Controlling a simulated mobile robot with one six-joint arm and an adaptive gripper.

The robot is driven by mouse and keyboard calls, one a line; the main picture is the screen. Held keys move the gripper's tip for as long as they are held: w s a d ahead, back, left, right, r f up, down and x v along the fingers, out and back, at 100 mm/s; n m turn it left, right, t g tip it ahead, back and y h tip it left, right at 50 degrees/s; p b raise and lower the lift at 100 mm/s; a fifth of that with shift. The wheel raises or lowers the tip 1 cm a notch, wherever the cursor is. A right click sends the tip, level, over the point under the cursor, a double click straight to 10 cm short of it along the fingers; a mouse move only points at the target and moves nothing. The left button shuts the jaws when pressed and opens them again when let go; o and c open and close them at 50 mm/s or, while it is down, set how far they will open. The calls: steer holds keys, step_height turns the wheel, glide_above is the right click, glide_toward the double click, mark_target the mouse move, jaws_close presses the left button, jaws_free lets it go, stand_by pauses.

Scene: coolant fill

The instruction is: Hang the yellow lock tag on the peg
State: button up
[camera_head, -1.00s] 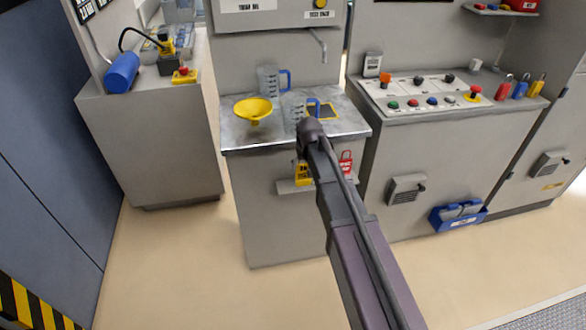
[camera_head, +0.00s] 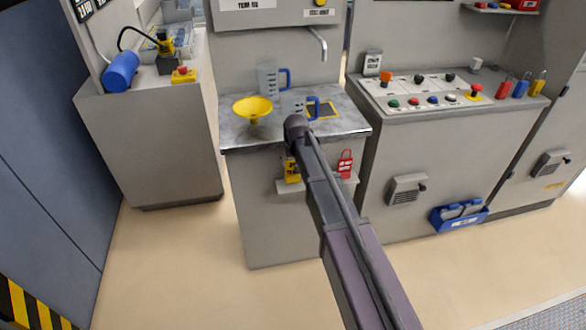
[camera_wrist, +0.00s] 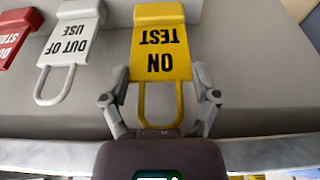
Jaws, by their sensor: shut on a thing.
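The yellow lock tag (camera_wrist: 158,45), printed "ON TEST", is upside down in the wrist view, with its yellow loop toward my wrist. My gripper (camera_wrist: 160,86) has a finger at each side edge of the tag, near where the loop joins, and is shut on it. I cannot make out the peg in either view.
A white "OUT OF USE" tag (camera_wrist: 72,48) and a red tag (camera_wrist: 14,38) are left of the yellow one. The red tag also shows in the head view (camera_head: 345,163). A small ledge (camera_head: 346,184) juts from the counter front. A yellow funnel (camera_head: 252,107) stands on the countertop.

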steer(key=shift+f+b, duration=0.7)
steer(key=shift+f, duration=0.4)
steer(key=shift+f, duration=0.1)
steer(key=o, duration=0.9)
steer(key=shift+c, duration=0.2)
steer(key=shift+f, duration=0.1)
steer(key=p+v, duration=1.2)
steer(key=v, duration=0.2)
steer(key=shift+s+p, duration=0.2)
steer(key=shift+p, duration=0.2)
steer(key=shift+f, duration=0.15)
steer(key=s+d+m+g, duration=0.3)
steer(key=s+d, duration=1.8)
steer(key=d, duration=0.1)
steer(key=shift+s+f+h, duration=0.3)
steer(key=shift+s+h, duration=0.05)
steer(key=shift+h, duration=0.05)
